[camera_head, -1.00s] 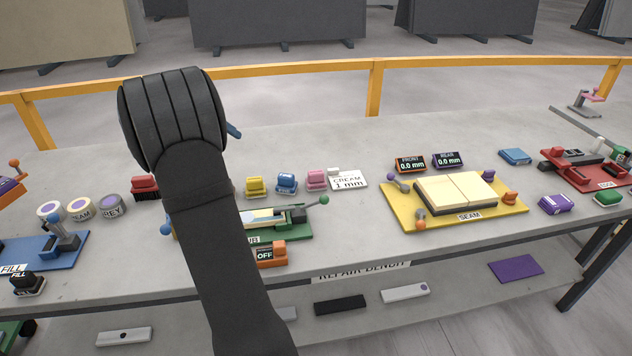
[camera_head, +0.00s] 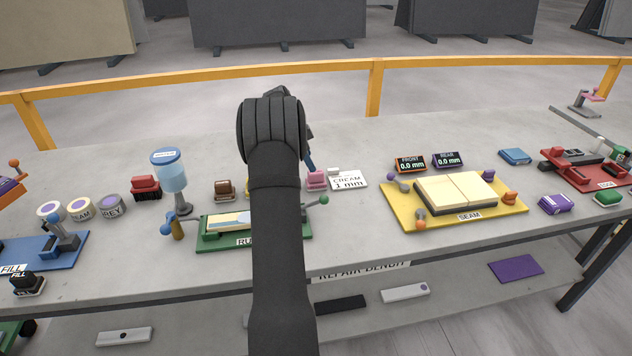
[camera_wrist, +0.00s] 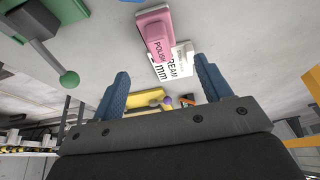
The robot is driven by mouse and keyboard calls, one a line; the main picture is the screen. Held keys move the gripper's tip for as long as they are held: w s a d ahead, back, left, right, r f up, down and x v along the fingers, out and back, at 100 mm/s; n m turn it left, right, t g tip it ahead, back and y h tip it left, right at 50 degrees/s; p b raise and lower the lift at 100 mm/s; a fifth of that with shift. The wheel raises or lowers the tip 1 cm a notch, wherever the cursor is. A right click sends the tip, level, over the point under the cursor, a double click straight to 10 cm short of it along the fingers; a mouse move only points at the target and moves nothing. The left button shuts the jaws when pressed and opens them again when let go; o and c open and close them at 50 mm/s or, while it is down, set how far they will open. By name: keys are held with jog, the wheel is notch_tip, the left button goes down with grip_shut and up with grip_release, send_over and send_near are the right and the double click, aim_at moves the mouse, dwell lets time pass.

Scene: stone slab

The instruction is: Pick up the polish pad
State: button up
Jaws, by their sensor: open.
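The polish pad is a pink block (camera_head: 317,180) on the grey bench, just left of the white "CREAM 1 mm" card (camera_head: 348,180). In the wrist view the pad (camera_wrist: 155,28) carries a "POLISH" label and lies ahead of my fingers, near the top edge. My gripper (camera_wrist: 160,72) has its two blue fingers apart with nothing held between them. The pad is beyond the fingertips, roughly in line with the gap. In the head view my black arm covers most of the gripper; only a bit of blue finger (camera_head: 309,160) shows above and left of the pad.
A green rub fixture (camera_head: 218,243) with a green-knobbed lever (camera_head: 323,200) stands in front of the pad. A brown block (camera_head: 225,190) and a blue dispenser (camera_head: 170,175) are to the left. The yellow seam fixture (camera_head: 400,212) is to the right. A yellow rail (camera_head: 340,66) runs behind.

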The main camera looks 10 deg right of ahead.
aim_at(316, 172)
jog(key=x, duration=0.9)
jog(key=shift+f, duration=0.15)
jog(key=c, duration=1.1)
